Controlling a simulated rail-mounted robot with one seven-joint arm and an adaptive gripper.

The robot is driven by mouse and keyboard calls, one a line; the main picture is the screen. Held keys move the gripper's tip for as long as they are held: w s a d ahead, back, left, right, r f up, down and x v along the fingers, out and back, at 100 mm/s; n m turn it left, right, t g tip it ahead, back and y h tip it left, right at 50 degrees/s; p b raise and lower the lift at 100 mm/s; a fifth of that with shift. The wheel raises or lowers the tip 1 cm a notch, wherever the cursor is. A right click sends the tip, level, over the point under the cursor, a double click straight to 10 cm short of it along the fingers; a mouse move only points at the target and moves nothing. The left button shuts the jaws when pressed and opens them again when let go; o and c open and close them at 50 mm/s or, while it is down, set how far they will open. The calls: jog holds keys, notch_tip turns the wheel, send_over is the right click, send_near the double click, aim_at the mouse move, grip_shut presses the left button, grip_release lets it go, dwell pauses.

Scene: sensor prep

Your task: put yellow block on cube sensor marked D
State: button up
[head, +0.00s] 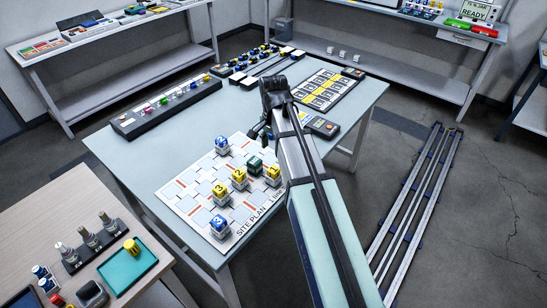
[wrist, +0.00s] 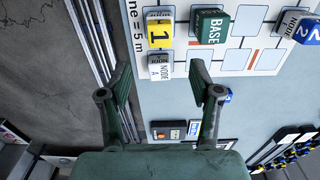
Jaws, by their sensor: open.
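The site plan board (head: 179,193) lies on the blue table with several cubes on it. Yellow-topped cubes stand near its middle (head: 239,175), (head: 221,190) and at its right edge (head: 272,172). In the wrist view, a yellow block marked 1 (wrist: 160,34) appears with a white cube sensor marked NODE A (wrist: 160,65). A green BASE block (wrist: 211,25) is beside them. My gripper (wrist: 160,78) is open and empty, apart from the blocks; in the head view my arm partly hides it. I cannot read a D on any cube.
Blue-topped cubes (head: 222,143), (head: 220,222) also stand on the board. A long black rack (head: 167,107) and a panel with yellow strips (head: 325,89) are farther back.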

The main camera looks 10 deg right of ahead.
jog(key=shift+r, duration=0.85)
